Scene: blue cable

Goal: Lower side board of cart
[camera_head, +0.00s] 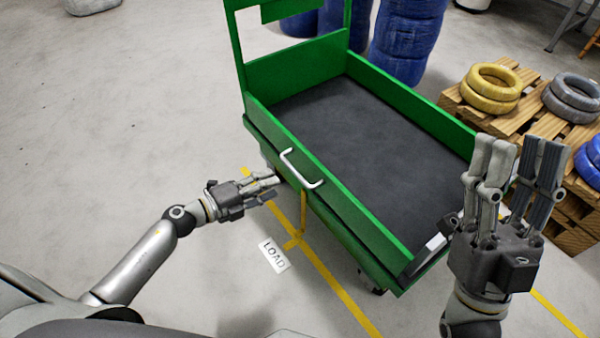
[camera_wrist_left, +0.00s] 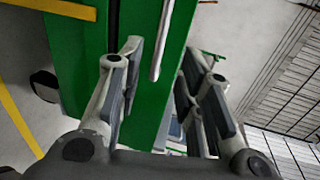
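The green cart (camera_head: 245,60) has a dark bed (camera_head: 365,140). Its near long side board (camera_head: 340,205) stands upright and carries a white handle (camera_head: 300,170). My left gripper (camera_head: 268,184) is just outside this board, left of and a little below the handle. The left wrist view shows its fingers (camera_wrist_left: 155,90) spread, with the handle (camera_wrist_left: 162,40) seen between them against the green board; I cannot tell any contact. My right gripper (camera_head: 515,165) is open and empty, fingers up, in front of the cart's right end and hiding part of it.
A wooden pallet (camera_head: 530,115) with yellow (camera_head: 490,88) and grey (camera_head: 572,97) rings stands at the right. Blue barrels (camera_head: 405,40) stand behind the cart. A yellow floor line (camera_head: 335,285) and a LOAD label (camera_head: 274,255) lie below the board. The floor at left is clear.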

